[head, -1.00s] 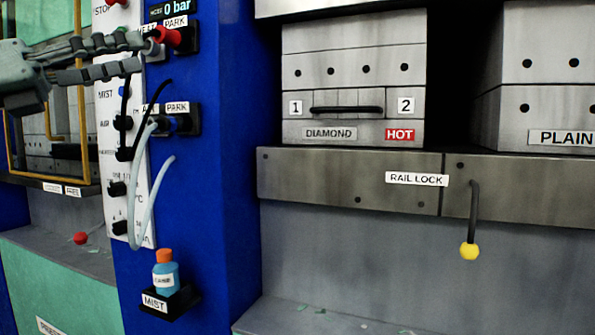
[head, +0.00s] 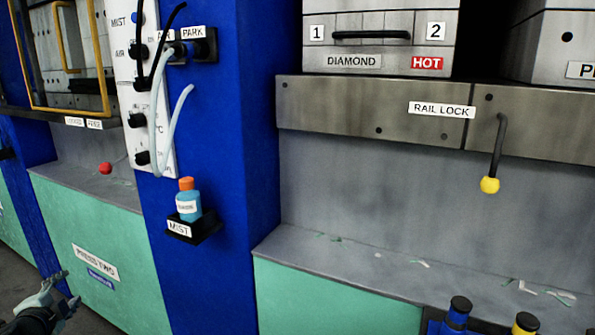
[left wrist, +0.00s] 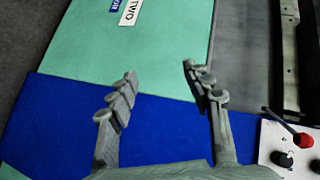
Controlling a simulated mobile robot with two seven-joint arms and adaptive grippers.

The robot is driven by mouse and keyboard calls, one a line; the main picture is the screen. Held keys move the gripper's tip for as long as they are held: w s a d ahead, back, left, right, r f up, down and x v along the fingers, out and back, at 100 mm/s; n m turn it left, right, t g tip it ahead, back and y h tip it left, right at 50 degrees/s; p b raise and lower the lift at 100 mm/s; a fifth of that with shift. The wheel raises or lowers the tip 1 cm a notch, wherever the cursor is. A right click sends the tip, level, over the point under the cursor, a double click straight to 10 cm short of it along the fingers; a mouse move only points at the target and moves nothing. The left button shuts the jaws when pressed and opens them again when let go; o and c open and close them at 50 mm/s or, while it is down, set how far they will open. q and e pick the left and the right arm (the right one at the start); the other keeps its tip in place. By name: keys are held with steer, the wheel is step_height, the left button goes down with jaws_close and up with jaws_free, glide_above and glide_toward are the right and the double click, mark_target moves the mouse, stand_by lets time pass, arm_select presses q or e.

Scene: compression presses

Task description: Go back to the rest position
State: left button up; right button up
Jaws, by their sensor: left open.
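My left gripper (head: 66,290) shows at the bottom left corner of the head view, low in front of the green panel of press two. In the left wrist view its two fingers (left wrist: 160,88) are spread apart with nothing between them, in front of the blue post and the green panel. It touches nothing that I can see. My right gripper is in neither view.
A blue post (head: 238,120) carries a mist bottle (head: 188,204) in a black holder and hoses on a white control panel (head: 146,75). A yellow-knobbed rail lock lever (head: 497,150) hangs at right. Grey floor lies bottom left.

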arm_select(q)
steer(key=s+a+f+n+g+y, duration=0.1)
steer(key=s+a+f+n+g, duration=0.3)
steer(key=s+f, duration=0.75)
steer(key=s+a+f+g+y, duration=0.15)
steer(key=s+f+g, duration=0.35)
steer(key=s+f, duration=0.65)
steer(key=s+d+f+n+h, duration=0.1)
steer(key=d+f, duration=0.4)
steer(key=d, duration=0.7)
steer(key=s+d+f+n+g+h, duration=0.1)
steer(key=s+d+f+h, duration=0.3)
steer(key=d, duration=0.7)
steer(key=s+d+f+n+g+h, duration=0.1)
steer(key=s+d+f, duration=0.3)
steer(key=d, duration=0.8)
step_height(320, 180, down, 2)
steer(key=shift+s+d+f+n+h, duration=0.15)
steer(key=shift+d+n+h, duration=0.2)
steer(key=shift+n+h, duration=0.4)
